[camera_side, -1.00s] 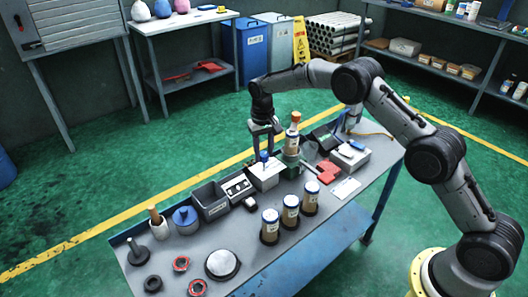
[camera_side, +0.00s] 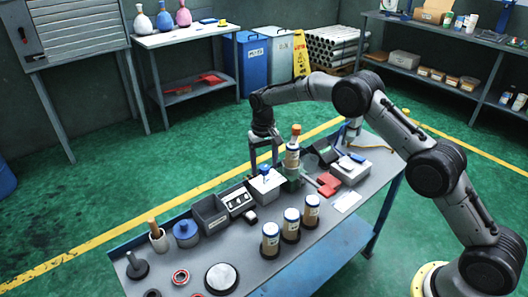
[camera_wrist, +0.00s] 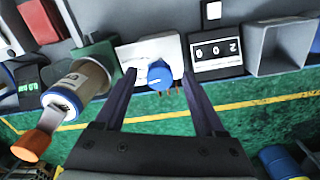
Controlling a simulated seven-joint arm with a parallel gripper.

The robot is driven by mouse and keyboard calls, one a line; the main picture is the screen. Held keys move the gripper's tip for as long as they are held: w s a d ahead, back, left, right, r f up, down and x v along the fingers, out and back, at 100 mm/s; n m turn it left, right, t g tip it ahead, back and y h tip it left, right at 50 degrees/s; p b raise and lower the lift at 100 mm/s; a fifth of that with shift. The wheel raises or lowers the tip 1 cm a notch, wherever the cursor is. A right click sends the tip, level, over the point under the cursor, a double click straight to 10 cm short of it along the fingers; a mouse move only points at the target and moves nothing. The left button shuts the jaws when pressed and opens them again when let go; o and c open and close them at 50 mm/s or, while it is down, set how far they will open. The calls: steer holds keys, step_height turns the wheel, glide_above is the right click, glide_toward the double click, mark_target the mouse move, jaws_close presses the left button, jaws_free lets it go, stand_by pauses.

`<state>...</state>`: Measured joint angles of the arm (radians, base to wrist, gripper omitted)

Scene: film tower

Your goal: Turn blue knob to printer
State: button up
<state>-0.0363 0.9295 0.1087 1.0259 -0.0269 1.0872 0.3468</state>
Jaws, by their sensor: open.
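The blue knob (camera_side: 265,170) sits on top of a white box (camera_side: 266,189) on the workbench. In the wrist view the knob (camera_wrist: 159,75) lies between my two dark fingers, with a clear gap on each side. My gripper (camera_side: 264,167) points down at the knob, open and empty. In the wrist view its fingertips (camera_wrist: 160,74) frame the knob without touching it. Any printer label around the knob is too small to read.
A counter box (camera_side: 238,199) and an open dark bin (camera_side: 210,217) stand left of the white box. Several blue-lidded jars (camera_side: 270,238) stand in front. A red block (camera_side: 328,184) and a grey device (camera_side: 350,171) lie to the right.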

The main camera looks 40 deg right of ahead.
step_height(320, 180, up, 14)
steer(key=shift+a+f, duration=0.2)
stand_by(0.4)
step_height(320, 180, up, 7)
steer(key=t, duration=0.1)
glide_above(263, 167)
steer(key=s, duration=0.1)
steer(key=s+d+r+t, duration=0.1)
steer(key=s+r+t, duration=0.1)
steer(key=s+r, duration=0.95)
steer(key=s+r+t, duration=0.1)
steer(key=s+r, duration=0.4)
steer(key=s, duration=0.3)
steer(key=s+d+f+n+t, duration=0.1)
steer(key=s+f, duration=0.1)
steer(key=s, duration=0.6)
steer(key=s+f+n+t, duration=0.1)
steer(key=s+f, duration=0.1)
steer(key=s, duration=0.5)
steer(key=s+f+n, duration=0.1)
steer(key=s+f, duration=0.6)
steer(key=f, duration=0.3)
steer(key=shift+s+f, duration=0.2)
steer(key=shift+f, duration=0.1)
